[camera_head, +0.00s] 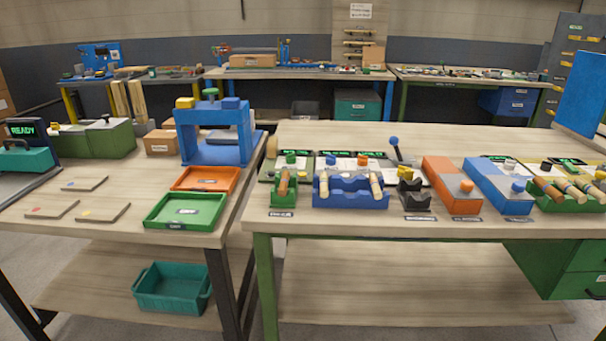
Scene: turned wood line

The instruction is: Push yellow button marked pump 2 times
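Several yellow pieces that look like buttons are in the head view. One yellow button (405,171) is on the panel at the back of the right table, near a blue-knobbed lever (394,142). Another yellow block (184,103) sits on top of the blue press frame (215,152) on the left table, beside a green knob (210,94). A third yellow piece (600,175) shows at the right edge. The markings are too small to read, so I cannot tell which is marked pump. Neither of my grippers is in view.
On the right table (300,226), a blue rack (350,199) with wooden handles, a black cradle (414,198), and orange (451,184) and blue (497,185) boxes stand before the panel. Green (187,211) and orange (205,179) trays lie on the left table. A narrow gap separates the tables.

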